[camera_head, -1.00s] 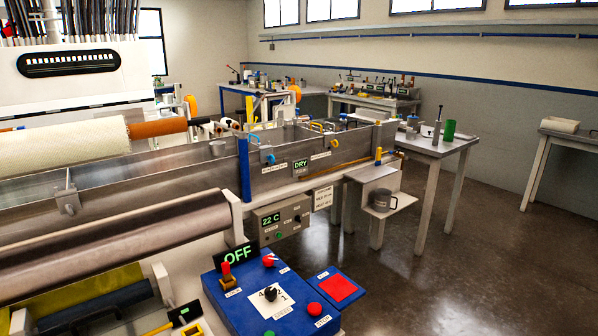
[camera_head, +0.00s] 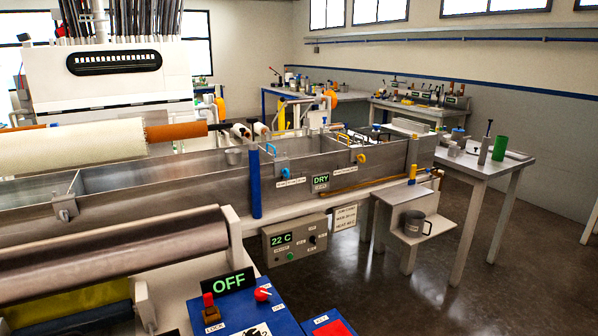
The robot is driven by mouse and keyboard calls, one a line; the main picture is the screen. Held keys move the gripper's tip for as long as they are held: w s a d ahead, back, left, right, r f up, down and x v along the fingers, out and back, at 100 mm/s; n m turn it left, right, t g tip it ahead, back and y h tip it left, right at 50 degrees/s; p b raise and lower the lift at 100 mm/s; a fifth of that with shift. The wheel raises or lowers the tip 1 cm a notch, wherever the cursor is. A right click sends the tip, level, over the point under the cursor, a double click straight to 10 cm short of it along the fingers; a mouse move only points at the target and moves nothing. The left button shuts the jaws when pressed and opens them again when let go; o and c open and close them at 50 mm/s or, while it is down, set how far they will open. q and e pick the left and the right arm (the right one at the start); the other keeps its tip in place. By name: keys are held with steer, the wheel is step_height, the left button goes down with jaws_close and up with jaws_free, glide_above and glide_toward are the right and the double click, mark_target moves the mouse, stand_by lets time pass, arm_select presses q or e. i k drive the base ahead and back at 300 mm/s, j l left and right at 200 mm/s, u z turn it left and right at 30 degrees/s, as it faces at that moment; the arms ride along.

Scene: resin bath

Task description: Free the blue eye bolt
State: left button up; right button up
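I cannot pick out a blue eye bolt for certain. The long metal resin bath (camera_head: 160,179) crosses the view from the left to the middle right. A blue round fitting (camera_head: 285,173) sits on its front wall, with a blue handle (camera_head: 270,148) just above and left of it. A yellow fitting (camera_head: 361,158) and a yellow handle (camera_head: 343,138) are farther right. A blue upright post (camera_head: 255,182) stands at the bath's front. The bath's floor is partly hidden by its walls. Neither of my grippers is in view.
A sign on the bath reads DRY (camera_head: 320,180). A control box (camera_head: 294,239) below reads 22 C. A blue console (camera_head: 243,310) with an OFF display stands in front. A mug (camera_head: 416,223) sits on a low shelf. A side table (camera_head: 484,166) stands right; the floor at right is clear.

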mark_target(285, 171)
steer(key=i+l, duration=0.15)
steer(key=l, duration=0.15)
steer(key=i+l+u, duration=0.1)
steer(key=l, duration=0.25)
steer(key=i+l, duration=0.4)
steer(key=l, duration=0.25)
steer(key=i+l+u, duration=0.1)
steer(key=l, duration=0.25)
steer(key=i+l, duration=0.2)
steer(key=l, duration=0.15)
